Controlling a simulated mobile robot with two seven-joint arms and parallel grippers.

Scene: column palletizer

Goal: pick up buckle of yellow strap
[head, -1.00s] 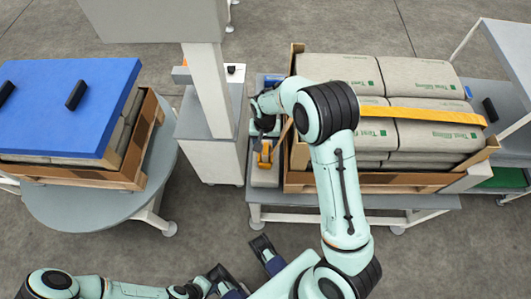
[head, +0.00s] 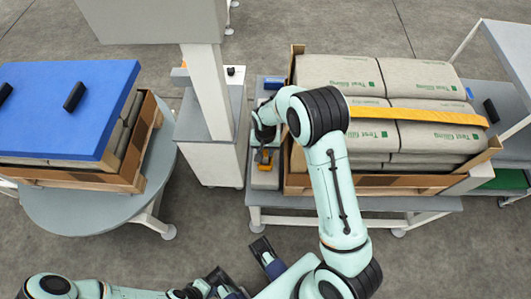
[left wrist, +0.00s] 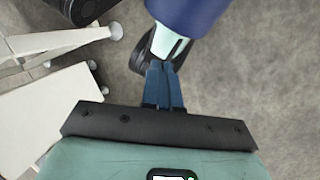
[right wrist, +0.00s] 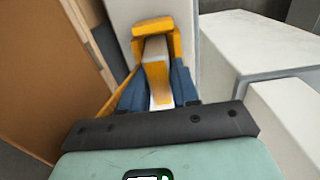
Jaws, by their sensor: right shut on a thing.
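The yellow strap (head: 425,113) lies across the top bags of the right pallet. Its orange-yellow buckle (head: 263,156) is by the left side of that pallet, above a pale ledge. In the right wrist view the buckle (right wrist: 156,72) sits between the blue fingers of my right gripper (right wrist: 155,85), which is shut on it. A thin piece of strap (right wrist: 118,92) runs down to the left of it. In the head view my arm partly hides this gripper. My left gripper (left wrist: 165,66) looks shut and empty, with its fingers close together, away from the strap.
The wooden box wall (head: 400,183) of the right pallet is close beside my right gripper. A grey column with a pale base (head: 212,150) stands to the left. A round table (head: 95,208) holds another pallet with a blue cover (head: 60,105).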

